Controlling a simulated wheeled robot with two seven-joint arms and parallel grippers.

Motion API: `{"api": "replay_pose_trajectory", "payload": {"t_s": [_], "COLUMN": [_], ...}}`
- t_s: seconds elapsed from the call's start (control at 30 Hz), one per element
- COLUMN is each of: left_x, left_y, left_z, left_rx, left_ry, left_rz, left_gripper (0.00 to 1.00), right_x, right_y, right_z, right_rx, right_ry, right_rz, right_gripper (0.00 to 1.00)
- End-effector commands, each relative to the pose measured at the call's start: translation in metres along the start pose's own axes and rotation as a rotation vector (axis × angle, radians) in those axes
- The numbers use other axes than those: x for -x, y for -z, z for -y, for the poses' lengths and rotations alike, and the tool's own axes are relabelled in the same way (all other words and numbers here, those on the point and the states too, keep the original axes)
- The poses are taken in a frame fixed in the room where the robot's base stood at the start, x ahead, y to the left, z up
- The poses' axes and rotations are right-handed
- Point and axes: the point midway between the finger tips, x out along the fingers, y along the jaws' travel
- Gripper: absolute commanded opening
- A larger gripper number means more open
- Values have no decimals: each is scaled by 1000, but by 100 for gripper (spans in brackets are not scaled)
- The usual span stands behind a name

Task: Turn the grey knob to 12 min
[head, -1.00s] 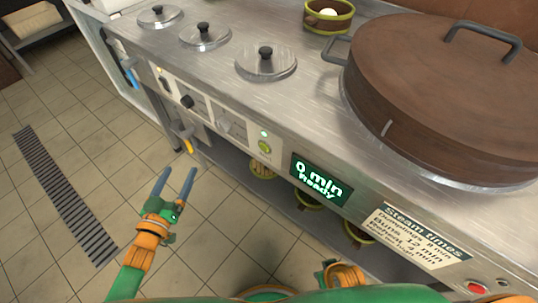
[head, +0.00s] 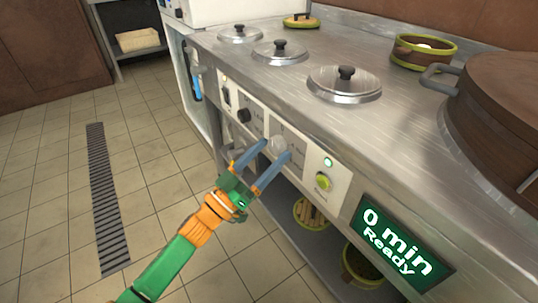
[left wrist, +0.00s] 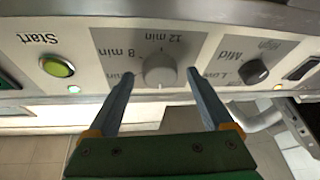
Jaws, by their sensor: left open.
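The grey knob (head: 279,145) is on the front panel of the steel counter. In the left wrist view the grey knob (left wrist: 159,70) shows upside down, with the labels "12 min" and "8 min" around it and another label partly hidden by a finger. My left gripper (head: 276,150) is open, its two blue fingers reaching to either side of the knob. In the left wrist view a gap shows between the knob and each finger. The green display (head: 398,243) reads "0 min Ready". My right gripper is not in view.
A dark knob (left wrist: 254,71), labelled Low, Mid and High, sits beside the grey one. A green Start button (head: 323,181) with a lit lamp (head: 328,162) is on its other side. Pot lids (head: 344,84) and a large brown lid (head: 510,110) are on the counter.

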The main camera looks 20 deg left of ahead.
Motion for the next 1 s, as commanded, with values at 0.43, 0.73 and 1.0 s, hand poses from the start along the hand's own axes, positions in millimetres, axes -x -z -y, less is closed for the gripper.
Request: {"api": "replay_pose_trajectory", "payload": {"t_s": [0.43,0.73,1.0], "left_x": [0,1,1], "left_y": [0,-2,-3], "left_z": [0,2,5], "left_rx": [-3,-92,-300], "left_ry": [0,-38,-127], "left_rz": [0,-5,-19], "left_gripper": [0,0,0], "right_x": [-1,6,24], "right_y": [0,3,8], "right_z": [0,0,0], "right_rx": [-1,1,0], "right_ry": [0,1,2], "right_rz": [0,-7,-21], "right_gripper": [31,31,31]}}
